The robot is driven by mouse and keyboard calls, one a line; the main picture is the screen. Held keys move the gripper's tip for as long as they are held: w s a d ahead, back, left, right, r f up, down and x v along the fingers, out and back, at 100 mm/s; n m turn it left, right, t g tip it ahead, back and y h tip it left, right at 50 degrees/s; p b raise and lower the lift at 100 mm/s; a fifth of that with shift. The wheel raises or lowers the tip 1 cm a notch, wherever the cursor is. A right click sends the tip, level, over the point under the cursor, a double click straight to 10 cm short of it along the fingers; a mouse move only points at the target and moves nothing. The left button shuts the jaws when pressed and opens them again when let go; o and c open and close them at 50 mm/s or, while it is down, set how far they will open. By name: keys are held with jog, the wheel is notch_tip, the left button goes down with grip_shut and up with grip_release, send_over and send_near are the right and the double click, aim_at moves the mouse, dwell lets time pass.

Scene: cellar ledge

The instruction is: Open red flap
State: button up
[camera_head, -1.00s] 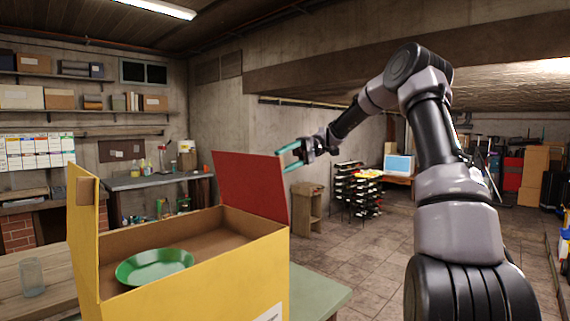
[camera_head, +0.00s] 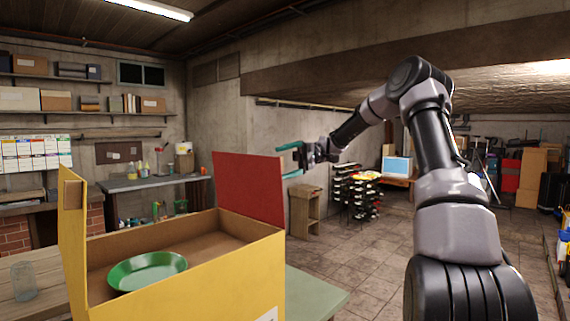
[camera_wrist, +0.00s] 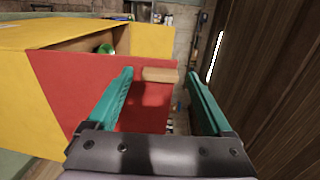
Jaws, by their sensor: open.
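The yellow box (camera_head: 215,277) stands on the table with its top open. Its red flap (camera_head: 250,187) stands up at the right side and leans slightly outward. In the wrist view the red flap (camera_wrist: 72,88) shows its outer face, with a tan block (camera_wrist: 160,74) at its upper far corner. A green dish (camera_head: 147,271) lies inside the box. My gripper (camera_head: 284,161), with teal fingers, is open beside the flap's upper right edge. In the wrist view the open fingers (camera_wrist: 158,76) frame the tan block, but I cannot tell whether they touch the flap.
A yellow flap (camera_head: 72,235) stands up at the box's left side. A glass (camera_head: 24,281) is on the wooden table at left. A small wooden stand (camera_head: 305,212) and a bottle rack (camera_head: 357,190) are behind. The floor (camera_head: 372,255) between the box and my arm is clear.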

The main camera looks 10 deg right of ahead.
jog(key=v, duration=1)
jog(key=shift+w+d, duration=0.2)
jog(key=shift+d, duration=0.15)
